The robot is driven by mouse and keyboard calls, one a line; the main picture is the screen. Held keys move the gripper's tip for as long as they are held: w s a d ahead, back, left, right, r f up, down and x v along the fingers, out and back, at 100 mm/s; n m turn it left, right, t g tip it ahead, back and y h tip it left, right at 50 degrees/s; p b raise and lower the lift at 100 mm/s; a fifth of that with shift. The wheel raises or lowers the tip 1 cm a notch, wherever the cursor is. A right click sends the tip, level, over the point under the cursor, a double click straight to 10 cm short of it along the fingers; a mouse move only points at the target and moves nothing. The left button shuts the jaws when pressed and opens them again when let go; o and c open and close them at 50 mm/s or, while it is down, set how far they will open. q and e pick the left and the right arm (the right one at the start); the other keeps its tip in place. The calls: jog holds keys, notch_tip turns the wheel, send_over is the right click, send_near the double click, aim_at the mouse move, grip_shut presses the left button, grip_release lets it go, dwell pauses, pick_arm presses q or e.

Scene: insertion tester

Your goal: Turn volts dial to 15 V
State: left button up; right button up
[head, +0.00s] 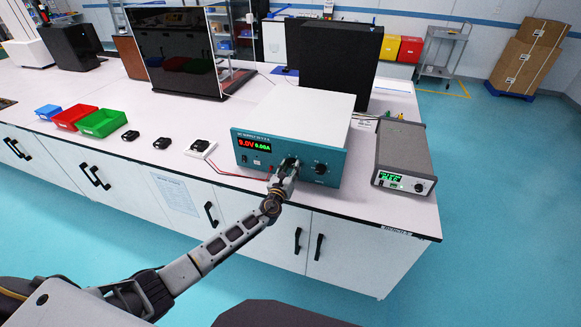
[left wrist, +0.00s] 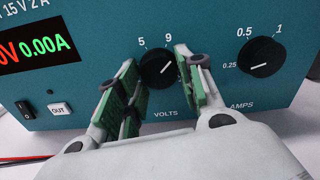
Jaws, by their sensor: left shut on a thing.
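The teal-fronted power supply (head: 312,113) stands near the bench's front edge, and its display (head: 254,145) reads 9.0V and 0.00A. The black volts dial (left wrist: 158,70) sits above the VOLTS label in the left wrist view. The marks 5 and 9 show above it, and any mark for 15 is hidden behind my right-hand finger. My left gripper (head: 287,167) is at the front panel. In the left wrist view its green-padded fingers (left wrist: 157,78) are closed on either side of the volts dial. My right gripper is not in view.
The amps dial (left wrist: 262,57) is close to the right of the gripper, its pointer near 0.25. A power switch (left wrist: 25,109) and OUT button (left wrist: 59,109) are at lower left. A grey instrument (head: 404,155) stands right of the supply. Colored bins (head: 103,122) are further left.

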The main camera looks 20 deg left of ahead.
pick_arm(q)
jog(key=shift+m+p, duration=0.35)
jog(key=shift+m, duration=0.65)
jog(key=m+p, duration=0.1)
jog(key=m, duration=0.2)
jog(key=shift+m+p, duration=0.3)
jog(key=shift+p, duration=0.1)
jog(key=m+p, duration=0.1)
jog(key=m, duration=0.1)
jog(key=shift+a+m, duration=0.1)
jog(key=shift+m, duration=0.3)
jog(key=m+p, duration=0.2)
jog(key=m, duration=0.1)
jog(key=shift+a+r+m, duration=0.1)
jog(key=shift+m, duration=0.2)
jog(key=m+p, duration=0.1)
jog(key=m, duration=0.1)
jog(key=shift+m+p, duration=0.4)
jog(key=shift+m, duration=0.5)
jog(key=o, duration=1)
